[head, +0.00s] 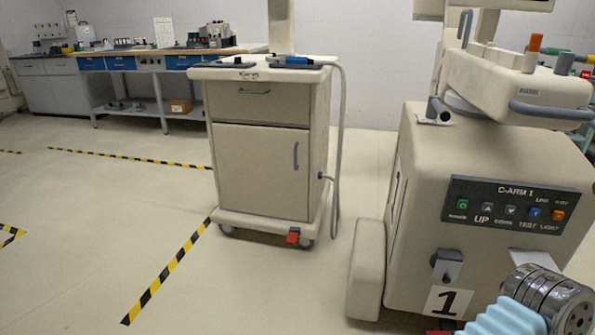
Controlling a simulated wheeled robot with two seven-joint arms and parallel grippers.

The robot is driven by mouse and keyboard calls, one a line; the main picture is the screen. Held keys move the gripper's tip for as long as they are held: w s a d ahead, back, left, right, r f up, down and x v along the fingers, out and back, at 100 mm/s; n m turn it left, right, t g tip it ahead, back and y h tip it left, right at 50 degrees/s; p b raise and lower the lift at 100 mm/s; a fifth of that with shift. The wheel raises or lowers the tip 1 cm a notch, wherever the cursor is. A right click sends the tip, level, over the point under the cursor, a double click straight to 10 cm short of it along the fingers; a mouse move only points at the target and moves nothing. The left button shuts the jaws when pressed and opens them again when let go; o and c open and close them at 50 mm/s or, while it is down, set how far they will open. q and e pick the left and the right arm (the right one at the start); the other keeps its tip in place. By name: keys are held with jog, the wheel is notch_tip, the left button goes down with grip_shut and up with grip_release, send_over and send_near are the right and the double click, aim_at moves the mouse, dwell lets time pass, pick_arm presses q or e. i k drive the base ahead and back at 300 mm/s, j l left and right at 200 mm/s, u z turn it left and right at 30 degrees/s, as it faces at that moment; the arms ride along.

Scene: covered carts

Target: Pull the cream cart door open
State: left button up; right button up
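The cream cart (217,133) stands on casters in the middle of the head view, facing me. Its door (262,172) is the large lower panel and looks closed flush. A grey vertical handle (295,156) is on the door's right side. A drawer (258,105) with a horizontal grey handle (254,91) is above the door and is closed. Neither of my grippers shows. A metal joint and a light blue sleeve, apparently of my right arm, show at the lower right, well apart from the cart.
A large cream C-arm machine (413,190) with a control panel (510,205) fills the right. A grey hose (339,150) hangs beside the cart. A workbench (125,61) stands at the back left. Floor left and front of the cart is clear, with striped tape (165,272).

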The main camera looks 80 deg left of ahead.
aim_at(262, 170)
jog(key=u, duration=3.15)
